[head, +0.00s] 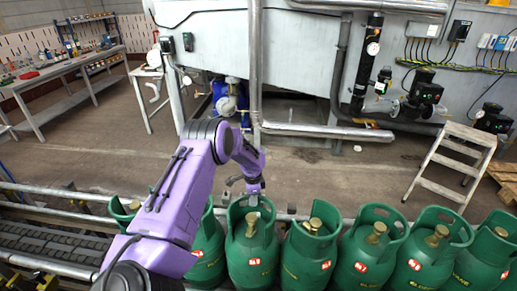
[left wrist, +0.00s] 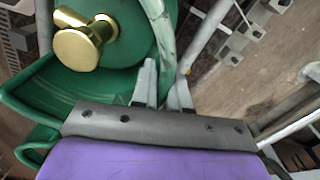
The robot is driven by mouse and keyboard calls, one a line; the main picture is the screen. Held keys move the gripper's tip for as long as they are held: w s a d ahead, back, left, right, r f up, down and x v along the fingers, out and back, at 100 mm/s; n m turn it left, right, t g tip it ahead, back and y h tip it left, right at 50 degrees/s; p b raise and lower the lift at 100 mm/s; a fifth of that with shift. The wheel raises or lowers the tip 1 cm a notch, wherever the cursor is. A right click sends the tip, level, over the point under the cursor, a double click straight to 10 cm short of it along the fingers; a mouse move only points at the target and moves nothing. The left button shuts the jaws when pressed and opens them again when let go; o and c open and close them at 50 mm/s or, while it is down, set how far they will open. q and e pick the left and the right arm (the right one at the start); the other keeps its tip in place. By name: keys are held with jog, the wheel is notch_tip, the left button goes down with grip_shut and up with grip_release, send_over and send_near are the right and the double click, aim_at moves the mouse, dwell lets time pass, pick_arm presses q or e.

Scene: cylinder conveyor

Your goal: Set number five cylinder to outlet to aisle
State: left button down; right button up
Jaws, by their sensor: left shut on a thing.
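Several green gas cylinders with brass valves and open collars stand upright in a row along the front. My left gripper (head: 254,193) is over the far rim of the collar of one green cylinder (head: 252,258), just right of my purple arm. In the left wrist view my left gripper (left wrist: 165,88) has its two fingers on either side of that green collar (left wrist: 165,30), with the brass valve (left wrist: 85,45) beside it. The cylinder stands level with its neighbours; whether its base is lifted is hidden. No number is readable on it. My right gripper is out of view.
Neighbouring cylinders (head: 307,262) stand close on both sides. A conveyor (head: 45,243) runs along the lower left. Beyond its rail (head: 60,191) lies open aisle floor (head: 330,185). A step ladder (head: 446,160) stands at right, a workbench (head: 65,68) at upper left.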

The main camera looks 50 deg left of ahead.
pick_arm(q)
jog(key=shift+s+a+n, duration=0.35)
jog(key=shift+a+n, duration=0.05)
jog(key=shift+n, duration=0.3)
jog(key=c, duration=1.2)
grip_release()
notch_tip(320, 180, up, 10)
jog(key=shift+r+b, duration=0.25)
jog(key=shift+b, duration=0.45)
